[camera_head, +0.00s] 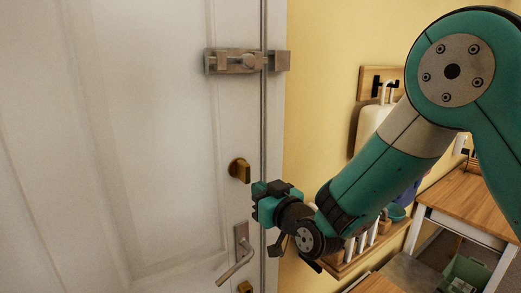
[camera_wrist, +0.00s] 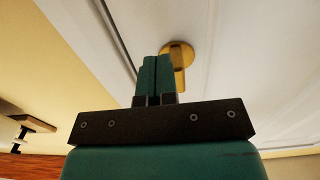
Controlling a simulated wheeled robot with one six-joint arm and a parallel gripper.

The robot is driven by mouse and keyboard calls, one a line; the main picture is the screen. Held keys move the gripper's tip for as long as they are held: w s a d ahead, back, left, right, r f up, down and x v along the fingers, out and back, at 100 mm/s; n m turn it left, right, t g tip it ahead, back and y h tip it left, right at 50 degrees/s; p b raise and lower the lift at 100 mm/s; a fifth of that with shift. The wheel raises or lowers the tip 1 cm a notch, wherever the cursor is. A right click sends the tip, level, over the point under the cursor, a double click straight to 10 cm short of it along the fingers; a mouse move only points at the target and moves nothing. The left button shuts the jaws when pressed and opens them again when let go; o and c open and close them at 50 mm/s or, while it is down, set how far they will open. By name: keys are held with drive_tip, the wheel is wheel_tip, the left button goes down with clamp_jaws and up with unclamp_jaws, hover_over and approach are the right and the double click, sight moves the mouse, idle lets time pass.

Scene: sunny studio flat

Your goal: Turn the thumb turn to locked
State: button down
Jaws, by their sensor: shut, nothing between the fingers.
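The brass thumb turn (camera_head: 239,170) sits on the white door (camera_head: 150,150), between the slide bolt above and the lever handle below. In the wrist view the thumb turn (camera_wrist: 179,54) shows just past my fingertips, partly hidden by them; its round plate and knob are brass. My gripper (camera_head: 260,200) is just right of and below the thumb turn in the head view. Its teal fingers (camera_wrist: 156,75) are together, with nothing between them. I cannot tell whether the fingers touch the knob.
A steel slide bolt (camera_head: 240,61) is higher on the door. A lever handle (camera_head: 238,262) is below the thumb turn, close under my gripper. Right of the door are a yellow wall (camera_head: 320,100), a wall hook board (camera_head: 380,83) and a wooden-topped table (camera_head: 470,200).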

drive_tip(key=shift+w+a+r, duration=0.15)
drive_tip(key=shift+a+r, duration=0.05)
drive_tip(key=shift+r, duration=0.15)
idle(0.7)
drive_tip(key=shift+s+a+p, duration=0.2)
drive_tip(key=shift+a+p, duration=0.1)
drive_tip(key=shift+p, duration=0.3)
drive_tip(key=shift+s+a+f+p, duration=0.2)
drive_tip(key=shift+s+a+p, duration=0.25)
drive_tip(key=shift+a, duration=0.15)
drive_tip(key=shift+s+a+b, duration=0.1)
drive_tip(key=shift+b, duration=0.35)
drive_tip(key=shift+s+a+r+b, duration=0.15)
drive_tip(key=shift+r+b, duration=0.1)
drive_tip(key=shift+b, duration=0.6)
drive_tip(key=shift+f+b, duration=0.2)
drive_tip(key=shift+b, duration=0.15)
drive_tip(key=shift+f+b, duration=0.25)
drive_tip(key=shift+b, duration=0.3)
